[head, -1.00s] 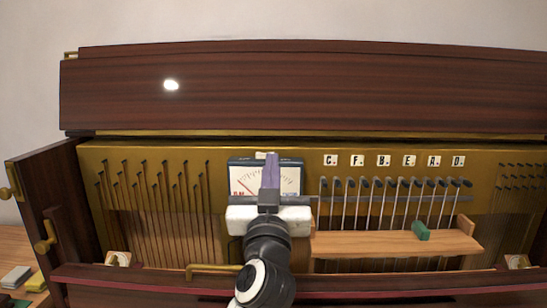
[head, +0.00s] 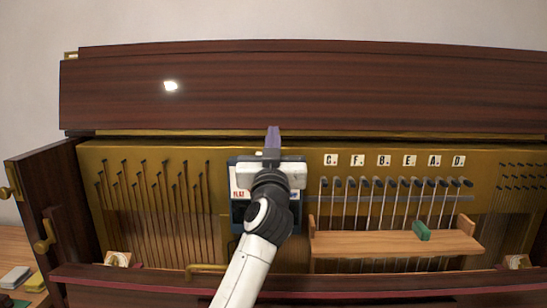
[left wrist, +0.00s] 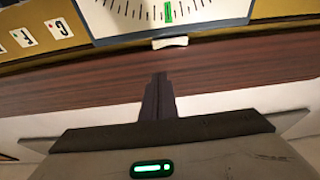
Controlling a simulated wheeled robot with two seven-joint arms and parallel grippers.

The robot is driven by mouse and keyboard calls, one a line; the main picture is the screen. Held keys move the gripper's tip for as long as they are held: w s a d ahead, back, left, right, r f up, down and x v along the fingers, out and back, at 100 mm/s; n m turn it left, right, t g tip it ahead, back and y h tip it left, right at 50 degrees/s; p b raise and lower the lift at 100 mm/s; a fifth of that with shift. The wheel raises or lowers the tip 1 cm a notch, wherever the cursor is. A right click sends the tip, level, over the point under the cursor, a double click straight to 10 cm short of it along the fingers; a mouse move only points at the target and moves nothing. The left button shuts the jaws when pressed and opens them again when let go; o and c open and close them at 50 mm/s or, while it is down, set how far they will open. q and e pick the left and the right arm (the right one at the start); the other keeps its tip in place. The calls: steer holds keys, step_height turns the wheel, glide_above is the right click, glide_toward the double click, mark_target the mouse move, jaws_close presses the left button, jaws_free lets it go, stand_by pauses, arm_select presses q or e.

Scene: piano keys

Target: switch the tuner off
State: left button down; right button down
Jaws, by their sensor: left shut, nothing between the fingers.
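The tuner (head: 238,194) is a dark blue box with a white dial face, standing at the middle of the open piano front. My left gripper (head: 273,132) is in front of it and hides most of the dial. The left gripper's fingers are shut and empty, with their tips just above the tuner's top edge. In the left wrist view the tuner's dial (left wrist: 130,18) shows scale marks and a green mark. A small white switch-like piece (left wrist: 170,42) sits on its edge, apart from the fingertips (left wrist: 159,80). The right gripper is not in view.
A wooden shelf (head: 350,243) with a green block (head: 421,230) stands right of the tuner, below letter tiles (head: 384,160). The wooden lid (head: 330,90) spans above. Rows of pins (head: 150,190) lie left. A yellow block (head: 36,282) is at lower left.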

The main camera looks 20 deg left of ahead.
arm_select(q)
step_height(320, 180, down, 4)
steer(key=shift+s+f+b, duration=0.1)
steer(key=shift+s+b, duration=0.05)
steer(key=shift+b, duration=0.4)
step_height(320, 180, up, 5)
steer(key=p, duration=0.7)
steer(key=v, duration=1)
steer(key=shift+s+d+f+b, duration=0.15)
steer(key=shift+f+b, duration=0.25)
steer(key=shift+b, duration=0.05)
